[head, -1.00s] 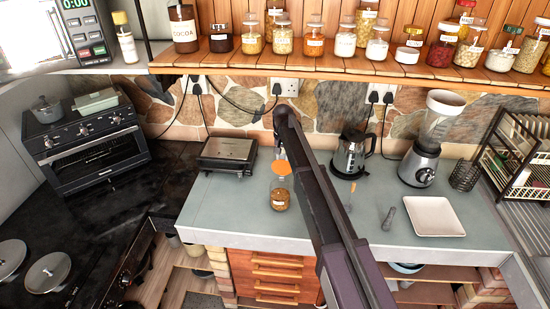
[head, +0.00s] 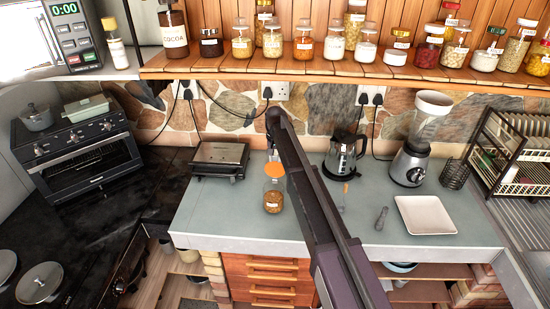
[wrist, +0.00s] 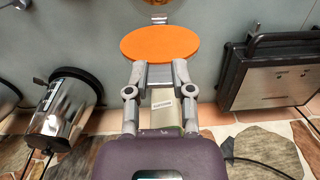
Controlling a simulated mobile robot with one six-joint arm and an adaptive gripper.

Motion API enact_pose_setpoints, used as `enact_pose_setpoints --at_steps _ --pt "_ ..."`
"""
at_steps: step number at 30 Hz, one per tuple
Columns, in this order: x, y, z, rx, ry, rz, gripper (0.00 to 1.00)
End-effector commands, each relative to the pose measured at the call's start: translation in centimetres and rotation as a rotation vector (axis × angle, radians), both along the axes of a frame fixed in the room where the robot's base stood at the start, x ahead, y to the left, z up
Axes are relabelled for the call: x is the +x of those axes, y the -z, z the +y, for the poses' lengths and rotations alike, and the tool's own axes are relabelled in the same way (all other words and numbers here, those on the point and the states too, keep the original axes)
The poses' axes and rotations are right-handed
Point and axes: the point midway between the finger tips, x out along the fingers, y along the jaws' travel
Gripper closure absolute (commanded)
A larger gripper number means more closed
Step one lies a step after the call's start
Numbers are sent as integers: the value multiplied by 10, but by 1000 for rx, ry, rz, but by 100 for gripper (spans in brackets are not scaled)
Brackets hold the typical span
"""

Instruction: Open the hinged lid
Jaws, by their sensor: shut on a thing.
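A small glass jar (head: 273,201) with brown contents stands upright on the grey-green counter. Its round orange lid (head: 274,171) sits at its top, and how far the lid is tilted I cannot tell. In the wrist view the lid (wrist: 160,43) is a flat orange oval just beyond my fingertips, with a small metal clasp past it. My gripper (wrist: 160,72) is at the lid's wall-side edge, its two fingers a little apart and shut on the lid there. The exact contact is hard to see. In the head view my arm hides much of my gripper.
A contact grill (head: 219,159) stands to the left, a kettle (head: 344,155) and a blender (head: 413,162) to the right. A white plate (head: 426,214) lies at the right. A shelf (head: 330,72) with several jars runs above. The counter front left of the jar is clear.

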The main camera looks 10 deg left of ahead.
Motion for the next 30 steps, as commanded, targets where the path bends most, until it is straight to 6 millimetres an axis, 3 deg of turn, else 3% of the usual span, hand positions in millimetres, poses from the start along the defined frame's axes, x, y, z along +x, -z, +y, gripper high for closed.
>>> enact_pose_setpoints --at_steps 16,17,20,30 --pt "0 1 -1 -1 1 0 100" --pt "0 1 -1 -1 1 0 66" --pt "0 1 -1 -1 1 0 37" --pt "1 0 -2 -1 2 0 34"
